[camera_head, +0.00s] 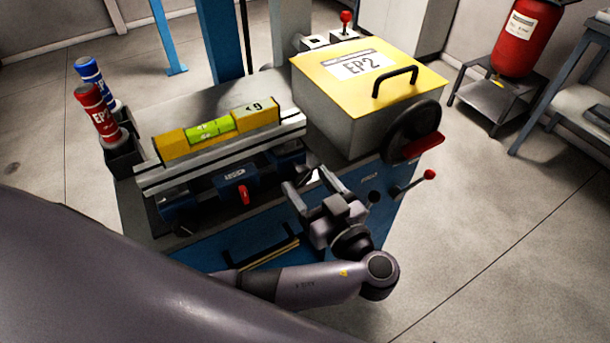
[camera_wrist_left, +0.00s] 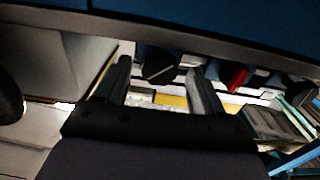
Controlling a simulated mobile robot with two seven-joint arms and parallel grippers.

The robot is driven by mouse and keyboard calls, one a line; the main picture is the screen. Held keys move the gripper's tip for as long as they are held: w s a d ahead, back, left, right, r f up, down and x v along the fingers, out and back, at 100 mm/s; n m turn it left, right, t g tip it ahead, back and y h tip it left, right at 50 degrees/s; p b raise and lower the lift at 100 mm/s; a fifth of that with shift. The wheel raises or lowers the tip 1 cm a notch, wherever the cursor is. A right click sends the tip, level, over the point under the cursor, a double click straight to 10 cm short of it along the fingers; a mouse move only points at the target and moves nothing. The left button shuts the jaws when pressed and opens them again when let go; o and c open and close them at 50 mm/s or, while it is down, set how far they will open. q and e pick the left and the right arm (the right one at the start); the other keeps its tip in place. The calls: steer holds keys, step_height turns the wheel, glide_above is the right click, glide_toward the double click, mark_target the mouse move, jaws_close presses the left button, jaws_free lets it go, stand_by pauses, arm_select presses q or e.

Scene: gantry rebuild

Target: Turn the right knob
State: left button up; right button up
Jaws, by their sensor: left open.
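The right knob (camera_wrist_left: 160,65), dark and round with a pale line, shows in the left wrist view between the finger ends of my left gripper (camera_wrist_left: 157,82). In the head view it is mostly hidden by that gripper (camera_head: 309,187), which is open at the right end of the blue clamp row. I cannot tell whether the fingers touch the knob. A red knob (camera_head: 244,194) sits on the middle blue block; it also shows in the left wrist view (camera_wrist_left: 238,78). My right gripper is in neither view.
A yellow level (camera_head: 217,130) lies on the metal rail above the blocks. A grey box with yellow EP2 lid (camera_head: 345,68) and black handwheel (camera_head: 410,128) stands to the right. A red-tipped lever (camera_head: 429,174) sticks out beside my gripper. Red bottle (camera_head: 97,108) stands at left.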

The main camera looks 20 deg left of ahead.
arm_select(q)
steer(key=shift+w+a, duration=0.5)
steer(key=shift+a, duration=0.05)
steer(key=c, duration=1.1)
steer(key=shift+o, duration=0.3)
steer(key=shift+f, duration=0.1)
steer(key=shift+s+m, duration=0.1)
steer(key=shift+m, duration=1.3)
